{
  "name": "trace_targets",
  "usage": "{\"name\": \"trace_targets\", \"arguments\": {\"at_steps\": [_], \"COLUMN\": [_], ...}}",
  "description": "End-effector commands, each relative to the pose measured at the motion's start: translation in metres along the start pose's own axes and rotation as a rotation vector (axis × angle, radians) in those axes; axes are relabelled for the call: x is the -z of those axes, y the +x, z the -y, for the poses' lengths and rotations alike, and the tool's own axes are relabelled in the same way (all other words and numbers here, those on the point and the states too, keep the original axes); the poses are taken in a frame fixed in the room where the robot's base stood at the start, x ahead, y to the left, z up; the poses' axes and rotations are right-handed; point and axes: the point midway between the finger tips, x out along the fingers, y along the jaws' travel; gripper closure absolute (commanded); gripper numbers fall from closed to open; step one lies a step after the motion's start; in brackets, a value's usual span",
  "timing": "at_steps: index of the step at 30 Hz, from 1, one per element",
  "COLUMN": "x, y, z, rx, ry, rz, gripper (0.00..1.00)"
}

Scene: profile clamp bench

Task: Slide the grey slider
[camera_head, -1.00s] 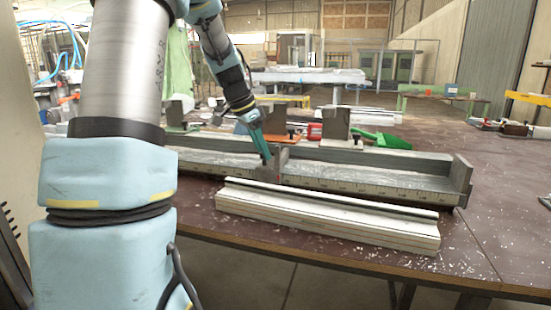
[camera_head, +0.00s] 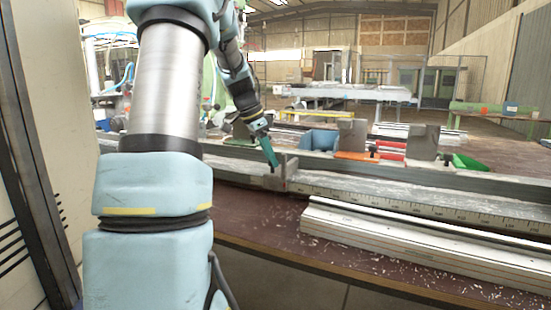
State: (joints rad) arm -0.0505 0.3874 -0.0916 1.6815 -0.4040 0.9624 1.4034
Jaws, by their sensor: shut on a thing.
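The grey slider (camera_head: 283,173) is an upright plate-like piece standing across the long grey rail (camera_head: 400,192) with a measuring scale on its front. It stands left of the near end of the pale profiles. My gripper (camera_head: 273,161) reaches down from behind and above, with teal fingers at the slider's upper left side. The fingers look shut on the slider, though the exact contact is small and partly hidden. The rail runs out of view at the right and passes behind my arm at the left.
White profiles (camera_head: 400,240) lie on the brown table (camera_head: 262,214) in front of the rail, among pale chips. Behind the rail stand grey upright plates (camera_head: 350,136), an orange-red clamp (camera_head: 357,156), a blue bin (camera_head: 320,140) and a green bin (camera_head: 470,163).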

Motion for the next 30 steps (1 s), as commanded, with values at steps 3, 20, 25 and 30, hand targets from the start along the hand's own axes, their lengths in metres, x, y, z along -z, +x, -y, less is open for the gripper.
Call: {"name": "trace_targets", "arguments": {"at_steps": [3, 20, 25, 30], "x": [0.0, 0.0, 0.0, 0.0], "y": [-0.001, -0.001, -0.013, -0.045], "z": [0.001, 0.001, 0.001, 0.002], "rx": [0.003, 0.001, 0.003, 0.006], "ry": [0.0, 0.001, 0.001, 0.001], "rz": [0.0, 0.0, -0.001, -0.002], "gripper": [1.0, 0.53, 0.53, 0.53]}}
